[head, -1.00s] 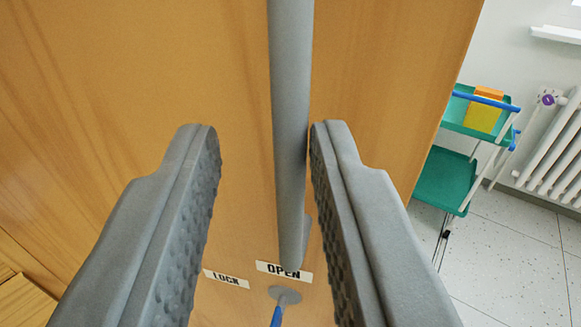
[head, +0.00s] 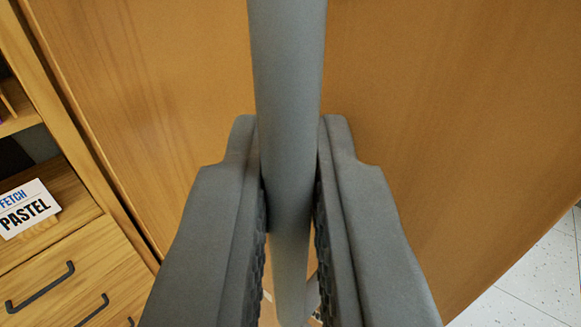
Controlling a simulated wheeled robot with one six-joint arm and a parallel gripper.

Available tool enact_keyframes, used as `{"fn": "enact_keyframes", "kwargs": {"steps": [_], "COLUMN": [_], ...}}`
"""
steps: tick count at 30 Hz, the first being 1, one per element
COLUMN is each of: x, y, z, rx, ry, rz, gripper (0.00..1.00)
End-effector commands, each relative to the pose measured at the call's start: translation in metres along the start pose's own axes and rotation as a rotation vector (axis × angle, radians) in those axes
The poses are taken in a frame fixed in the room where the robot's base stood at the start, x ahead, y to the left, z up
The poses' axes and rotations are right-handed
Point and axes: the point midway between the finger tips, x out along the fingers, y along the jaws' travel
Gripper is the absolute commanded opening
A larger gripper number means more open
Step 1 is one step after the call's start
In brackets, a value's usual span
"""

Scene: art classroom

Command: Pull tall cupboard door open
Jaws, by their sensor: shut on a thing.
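The tall cupboard door (head: 430,130) is a wood-coloured panel that fills most of the head view. Its grey vertical bar handle (head: 287,90) runs down the middle of the picture. My gripper (head: 290,150) is shut on the handle, with one finger on each side of it. The handle's lower end shows between the fingers. The labels under the handle are almost wholly hidden by the fingers and the handle. I cannot tell whether the door stands ajar.
At the left is a wooden unit with shelves and drawers (head: 70,265) with dark handles. A card (head: 28,208) on it reads "FETCH PASTEL". Pale speckled floor (head: 535,275) shows free at the lower right.

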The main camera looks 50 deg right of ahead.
Motion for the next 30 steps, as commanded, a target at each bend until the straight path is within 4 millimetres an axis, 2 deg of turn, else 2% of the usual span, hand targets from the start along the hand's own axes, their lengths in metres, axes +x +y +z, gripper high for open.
{"fn": "enact_keyframes", "kwargs": {"steps": [4,5,8,23,26,30], "x": [0.002,0.002,0.001,-0.001,-0.008,-0.027], "y": [-0.002,-0.002,-0.001,0.0,0.0,-0.001], "z": [0.002,0.002,0.003,0.001,0.001,0.002], "rx": [-0.004,-0.004,-0.004,-0.002,-0.002,-0.002], "ry": [-0.002,-0.002,-0.002,-0.001,-0.001,-0.002], "rz": [-0.002,-0.002,0.0,0.0,0.0,-0.002], "gripper": [0.0,0.15,0.32,0.32,0.32,0.32]}}
